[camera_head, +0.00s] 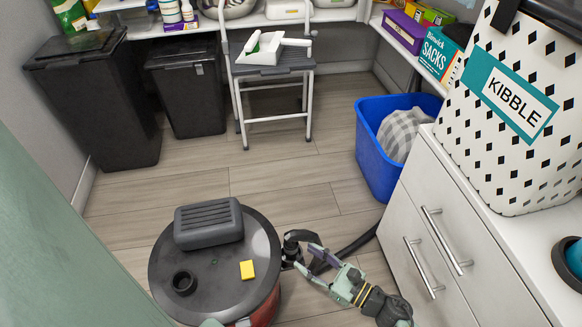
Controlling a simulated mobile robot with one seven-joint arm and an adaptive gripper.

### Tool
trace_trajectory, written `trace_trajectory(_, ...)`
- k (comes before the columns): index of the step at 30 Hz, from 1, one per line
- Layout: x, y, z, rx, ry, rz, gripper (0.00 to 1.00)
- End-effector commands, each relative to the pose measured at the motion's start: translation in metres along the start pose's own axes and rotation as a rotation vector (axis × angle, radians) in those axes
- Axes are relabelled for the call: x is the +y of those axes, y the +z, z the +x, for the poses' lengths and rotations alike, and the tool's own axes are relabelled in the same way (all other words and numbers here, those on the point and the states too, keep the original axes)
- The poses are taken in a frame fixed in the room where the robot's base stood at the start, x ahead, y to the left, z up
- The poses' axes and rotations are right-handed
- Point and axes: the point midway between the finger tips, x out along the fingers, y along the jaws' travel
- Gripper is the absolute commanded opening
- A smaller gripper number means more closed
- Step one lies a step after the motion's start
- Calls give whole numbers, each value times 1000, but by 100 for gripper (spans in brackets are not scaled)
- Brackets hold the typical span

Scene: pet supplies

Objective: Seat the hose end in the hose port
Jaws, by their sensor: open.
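A round canister vacuum with a dark lid (222,280) and red body stands on the floor at lower centre. A raised black ring with a dark opening, seemingly the hose port (183,282), is on the left of its lid. A black hose (357,243) runs along the floor from the drawers toward the vacuum's right side. A black curved piece (296,238), possibly the hose end, is beside the lid's right edge; whether it touches the vacuum is unclear. My gripper (308,256) is open beside this piece, its fingers overlapping the hose in view.
White drawers (440,235) with bar handles stand close on the right, and a blue tub (374,160) behind. Bins and a step stool (275,70) are at the back. The middle floor is clear.

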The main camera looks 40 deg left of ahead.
Motion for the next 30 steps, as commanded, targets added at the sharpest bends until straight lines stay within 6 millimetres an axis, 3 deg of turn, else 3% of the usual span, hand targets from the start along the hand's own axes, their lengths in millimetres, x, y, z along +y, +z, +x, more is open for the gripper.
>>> trace_trajectory(7, -1, 0, 36, -2, 4, 2, 42)
trace_trajectory(16, -2, 0, 41, 0, 0, 1, 42)
trace_trajectory(30, -2, 0, 41, -1, 0, 1, 12)
